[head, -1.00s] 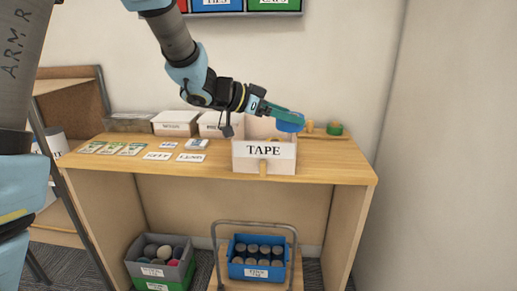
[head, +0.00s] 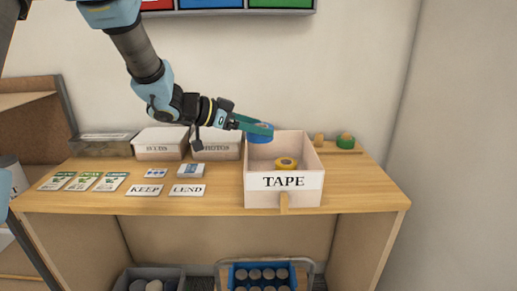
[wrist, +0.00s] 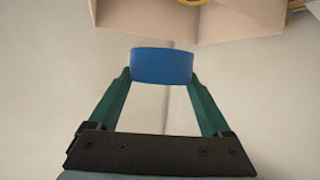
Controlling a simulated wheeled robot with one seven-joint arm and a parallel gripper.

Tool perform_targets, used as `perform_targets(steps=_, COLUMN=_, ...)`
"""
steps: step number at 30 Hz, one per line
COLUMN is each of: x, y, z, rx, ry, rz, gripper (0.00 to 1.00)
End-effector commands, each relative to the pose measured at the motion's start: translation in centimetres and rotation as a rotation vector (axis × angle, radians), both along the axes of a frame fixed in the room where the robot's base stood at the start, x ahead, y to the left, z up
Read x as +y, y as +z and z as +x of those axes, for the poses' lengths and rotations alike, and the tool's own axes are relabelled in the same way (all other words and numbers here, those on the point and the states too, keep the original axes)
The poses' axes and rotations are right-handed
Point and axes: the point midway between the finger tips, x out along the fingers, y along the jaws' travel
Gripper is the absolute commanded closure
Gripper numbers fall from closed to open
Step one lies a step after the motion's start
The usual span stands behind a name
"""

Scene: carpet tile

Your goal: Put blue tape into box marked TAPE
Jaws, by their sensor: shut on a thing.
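The blue tape (head: 259,134) is a roll held between the fingertips of my gripper (head: 250,125). In the wrist view the blue tape (wrist: 162,66) sits across the tips of the green fingers (wrist: 160,85). The white box marked TAPE (head: 284,197) stands on the table, open at the top. A yellow tape roll (head: 286,163) lies inside it. In the head view the blue tape appears at the box's back left rim, above it. I cannot tell whether it is over the opening or behind it.
Lidded boxes (head: 161,142) stand at the back left. KEEP (head: 145,190) and LEND (head: 187,190) cards and seed packets (head: 83,181) lie on the wooden table (head: 225,201). A green roll (head: 345,141) is at the back right. The table's right front is clear.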

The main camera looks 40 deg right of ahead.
Motion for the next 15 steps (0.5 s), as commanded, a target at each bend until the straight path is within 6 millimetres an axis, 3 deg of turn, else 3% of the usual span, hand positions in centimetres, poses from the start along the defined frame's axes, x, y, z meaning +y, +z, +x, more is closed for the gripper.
perform_targets(steps=10, x=0.0, y=-4.1, z=-0.1, rx=0.003, ry=-0.001, rz=0.002, gripper=0.74)
perform_targets(steps=15, x=0.0, y=-4.9, z=0.0, rx=0.001, ry=0.0, rz=-0.002, gripper=0.74)
